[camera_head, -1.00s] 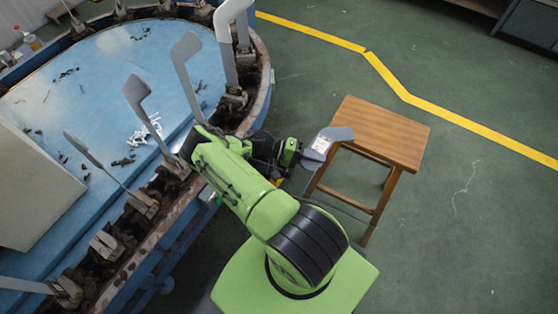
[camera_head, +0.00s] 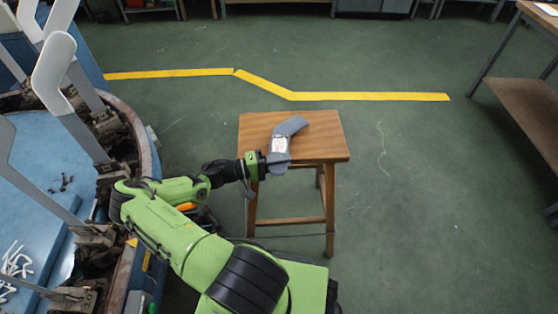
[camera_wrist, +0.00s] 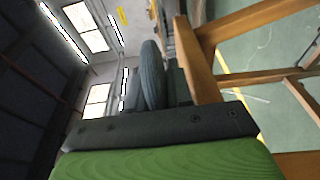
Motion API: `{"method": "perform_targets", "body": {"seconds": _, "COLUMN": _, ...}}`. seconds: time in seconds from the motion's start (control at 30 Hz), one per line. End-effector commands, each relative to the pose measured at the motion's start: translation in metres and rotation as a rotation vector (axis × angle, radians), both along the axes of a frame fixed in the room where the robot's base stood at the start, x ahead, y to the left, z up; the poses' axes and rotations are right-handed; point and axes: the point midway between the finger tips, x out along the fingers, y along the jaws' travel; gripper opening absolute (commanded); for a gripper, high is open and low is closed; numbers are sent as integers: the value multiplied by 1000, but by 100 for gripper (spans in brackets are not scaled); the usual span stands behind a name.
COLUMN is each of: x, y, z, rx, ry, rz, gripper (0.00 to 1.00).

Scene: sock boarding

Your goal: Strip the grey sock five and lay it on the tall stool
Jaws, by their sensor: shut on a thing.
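The grey sock (camera_head: 290,128) is off any board and in my gripper (camera_head: 268,163), with a pale label on its side. In the head view it shows over the top of the wooden stool (camera_head: 328,145). I cannot tell whether it touches the stool top. My gripper is shut on the sock at the stool's left edge. In the wrist view the ribbed grey sock (camera_wrist: 152,75) sticks out past the dark gripper body, beside the stool's wooden edge and legs (camera_wrist: 205,80).
The blue round machine (camera_head: 30,150) with several upright boards, some white, some grey, stands at left. A yellow floor line (camera_head: 370,96) runs behind the stool. A wooden table (camera_head: 530,100) stands at far right. Green floor right of the stool is clear.

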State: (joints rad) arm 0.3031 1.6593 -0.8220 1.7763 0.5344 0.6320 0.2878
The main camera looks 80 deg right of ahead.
Motion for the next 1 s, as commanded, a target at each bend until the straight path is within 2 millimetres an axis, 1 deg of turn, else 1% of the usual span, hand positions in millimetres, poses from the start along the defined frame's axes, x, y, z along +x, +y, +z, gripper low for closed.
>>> {"method": "perform_targets", "body": {"seconds": 0.03, "x": 0, "y": 0, "z": -11, "rx": 0, "ry": 1, "rz": 0, "gripper": 3}}
{"method": "perform_targets", "body": {"seconds": 0.13, "x": 0, "y": 0, "z": -20, "rx": 0, "ry": 0, "rz": 0, "gripper": 3}}
{"method": "perform_targets", "body": {"seconds": 0.4, "x": 0, "y": 0, "z": -20, "rx": 1, "ry": 0, "rz": 0, "gripper": 3}}
{"method": "perform_targets", "body": {"seconds": 0.43, "x": 0, "y": 0, "z": -20, "rx": 1, "ry": 0, "rz": 0, "gripper": 24}}
{"method": "perform_targets", "body": {"seconds": 0.6, "x": 0, "y": 0, "z": -20, "rx": 0, "ry": 0, "rz": 0, "gripper": 50}}
{"method": "perform_targets", "body": {"seconds": 0.8, "x": 0, "y": 0, "z": -20, "rx": 0, "ry": 0, "rz": 0, "gripper": 50}}
{"method": "perform_targets", "body": {"seconds": 0.83, "x": 0, "y": 0, "z": -20, "rx": 1, "ry": 0, "rz": 0, "gripper": 53}}
{"method": "perform_targets", "body": {"seconds": 0.9, "x": 0, "y": 0, "z": -20, "rx": 1, "ry": 0, "rz": 0, "gripper": 64}}
{"method": "perform_targets", "body": {"seconds": 1.0, "x": 0, "y": 0, "z": -20, "rx": 1, "ry": 0, "rz": 0, "gripper": 64}}
